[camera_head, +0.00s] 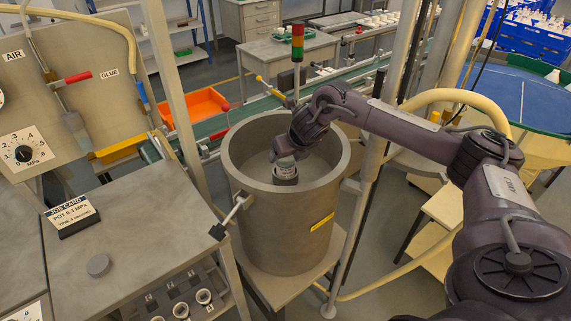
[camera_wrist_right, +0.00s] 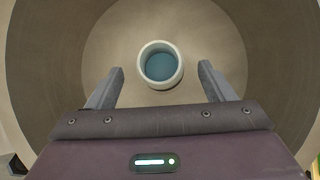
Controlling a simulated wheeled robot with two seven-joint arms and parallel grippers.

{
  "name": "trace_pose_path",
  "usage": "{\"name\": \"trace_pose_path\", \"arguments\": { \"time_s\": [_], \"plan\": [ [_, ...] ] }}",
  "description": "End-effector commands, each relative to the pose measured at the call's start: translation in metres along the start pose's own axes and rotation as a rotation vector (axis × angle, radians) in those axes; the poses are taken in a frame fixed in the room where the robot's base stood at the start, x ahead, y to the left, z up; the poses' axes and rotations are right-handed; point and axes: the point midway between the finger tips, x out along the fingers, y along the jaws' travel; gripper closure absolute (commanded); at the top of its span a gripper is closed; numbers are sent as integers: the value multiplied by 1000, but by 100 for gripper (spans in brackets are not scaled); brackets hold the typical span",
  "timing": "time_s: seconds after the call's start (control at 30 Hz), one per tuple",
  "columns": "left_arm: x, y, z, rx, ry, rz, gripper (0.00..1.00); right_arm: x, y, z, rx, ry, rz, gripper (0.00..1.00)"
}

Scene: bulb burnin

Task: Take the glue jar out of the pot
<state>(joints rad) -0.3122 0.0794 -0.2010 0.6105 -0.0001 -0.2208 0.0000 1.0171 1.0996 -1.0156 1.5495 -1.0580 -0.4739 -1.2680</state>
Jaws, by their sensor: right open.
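The pot (camera_head: 324,216) is a tall, grey, open cylinder standing upright on a stand in the head view. My right arm reaches over its rim, and my right gripper (camera_head: 286,174) points down inside it. In the right wrist view the glue jar (camera_wrist_right: 161,84), a round pale jar with an open top and blue-grey contents, stands inside the pot. It appears between the two open fingers of the right gripper (camera_wrist_right: 160,68), with a gap on both sides. In the head view the pot wall and gripper hide the jar. My left gripper is not in view.
A lever handle (camera_head: 232,213) sticks out from the pot's left side. Left is a grey bench (camera_head: 150,220) with a job card (camera_head: 72,215) and a pressure dial (camera_head: 27,153). Pale posts stand close on both sides of the pot. A conveyor and an orange bin (camera_head: 197,106) are behind.

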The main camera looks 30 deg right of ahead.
Motion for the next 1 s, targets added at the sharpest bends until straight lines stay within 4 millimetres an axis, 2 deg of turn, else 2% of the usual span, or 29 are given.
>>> {"name": "trace_pose_path", "arguments": {
  "time_s": [0.07, 0.2, 0.4, 0.5, 0.9, 1.0],
  "plan": [
    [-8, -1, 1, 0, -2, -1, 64, 11, -1, -1, 2, 3, 0, 25],
    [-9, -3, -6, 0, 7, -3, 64, 29, 0, -1, 1, 2, 2, 25],
    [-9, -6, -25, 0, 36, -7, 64, 34, -1, -2, 0, 0, 1, 25],
    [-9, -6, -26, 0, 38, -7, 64, 33, -1, -2, 0, 0, 1, 26],
    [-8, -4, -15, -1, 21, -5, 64, 33, -1, -1, 1, 0, 1, 78],
    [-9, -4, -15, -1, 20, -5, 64, 32, -1, 0, 2, -3, 1, 81]
  ]
}}
